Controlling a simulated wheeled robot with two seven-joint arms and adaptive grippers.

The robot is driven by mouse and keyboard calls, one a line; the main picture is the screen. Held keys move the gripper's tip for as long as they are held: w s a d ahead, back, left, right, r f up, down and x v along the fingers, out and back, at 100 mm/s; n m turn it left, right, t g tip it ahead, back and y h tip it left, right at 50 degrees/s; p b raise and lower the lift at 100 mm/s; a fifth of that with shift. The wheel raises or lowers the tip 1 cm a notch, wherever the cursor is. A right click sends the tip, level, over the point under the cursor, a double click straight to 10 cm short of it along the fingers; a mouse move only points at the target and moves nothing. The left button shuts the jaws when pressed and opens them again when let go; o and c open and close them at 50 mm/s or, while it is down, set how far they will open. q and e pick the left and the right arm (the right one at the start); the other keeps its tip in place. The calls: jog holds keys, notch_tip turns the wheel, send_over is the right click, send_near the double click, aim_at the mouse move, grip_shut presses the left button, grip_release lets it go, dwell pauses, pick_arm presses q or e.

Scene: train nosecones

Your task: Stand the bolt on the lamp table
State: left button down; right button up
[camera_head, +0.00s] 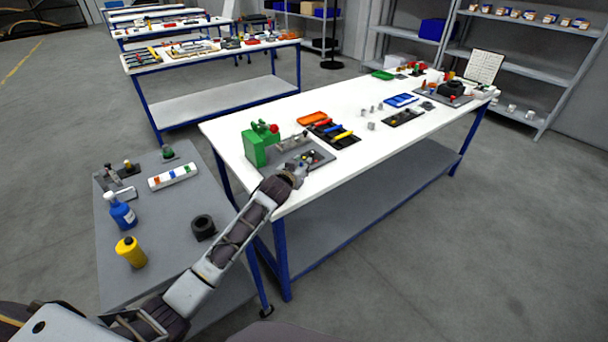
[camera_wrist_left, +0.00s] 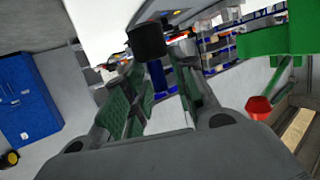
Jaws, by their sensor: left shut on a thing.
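My left gripper (camera_head: 303,167) reaches over the near end of the white-topped table (camera_head: 350,150), at a grey mat with small parts. In the left wrist view the left gripper (camera_wrist_left: 158,85) has its two green-padded fingers closed in. A dark cylinder (camera_wrist_left: 147,41), perhaps the head of the bolt, shows at the fingertips, and the gripper is shut on it. In the head view I cannot make out the bolt against the gripper. I cannot tell for certain which table is the lamp table. My right gripper is out of view.
A green machine block (camera_head: 258,146) stands just left of the gripper. An orange tray (camera_head: 312,118) and a black tool tray lie behind it.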

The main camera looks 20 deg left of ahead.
pick_arm(q)
jog(key=shift+f, duration=1.25)
notch_tip(320, 180, down, 2)
jog(key=shift+f, duration=0.5)
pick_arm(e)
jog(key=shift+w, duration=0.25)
pick_arm(q)
jog(key=shift+f, duration=0.1)
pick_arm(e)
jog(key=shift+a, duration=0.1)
